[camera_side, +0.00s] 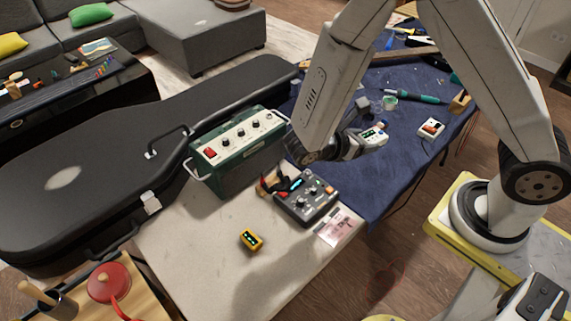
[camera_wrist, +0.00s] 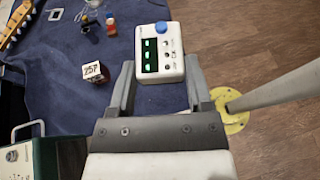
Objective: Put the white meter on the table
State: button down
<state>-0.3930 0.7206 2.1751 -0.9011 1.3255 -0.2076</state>
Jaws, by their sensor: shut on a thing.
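The white meter (camera_wrist: 163,70), with green lit displays and a blue knob, sits between the two fingers of my gripper (camera_wrist: 160,64) in the wrist view. My gripper is shut on it. In the side view the white meter (camera_side: 374,136) shows at the end of my arm, in front of the blue cloth; its gap above the cloth is hard to judge. My gripper (camera_side: 358,146) is partly hidden by my arm link there. The table (camera_side: 200,262) has a bare pale front part and a blue cloth (camera_side: 410,150) over its rear part.
A green amplifier box (camera_side: 240,165), a dark pedal (camera_side: 305,198), a yellow device (camera_side: 251,240) and a banknote-like card (camera_side: 338,227) are on the pale part. A small white box (camera_side: 431,127) lies on the cloth. A guitar case (camera_side: 110,165) lies left. The pale front is largely clear.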

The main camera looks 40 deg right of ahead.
jog(key=s+a+f+m+g+y, duration=0.2)
jog(key=s+a+m+g+y, duration=0.3)
jog(key=s+a+m+y, duration=0.3)
jog(key=s+a+f+m+g+y, duration=0.2)
jog(key=s+a+m+g+y, duration=0.4)
jog(key=s+a+m, duration=0.25)
jog(key=w+a+m+t+y, duration=0.2)
jog(key=a+m+t+y, duration=0.2)
jog(key=a+m+y, duration=0.55)
jog(key=w+a+f+m+t+y, duration=0.3)
jog(key=w+a+f+m+t, duration=0.1)
jog(key=w+m+t, duration=0.3)
jog(key=shift+w+a+f+m+t, duration=0.25)
jog(key=shift+w+a+t, duration=0.55)
jog(key=shift+t, duration=0.6)
send_over(219, 294)
jog(key=s, duration=0.1)
jog(key=f, duration=0.5)
jog(key=d+f, duration=0.1)
jog(key=f, duration=0.2)
jog(key=shift+w+a+f, duration=0.45)
jog(key=shift+f, duration=0.15)
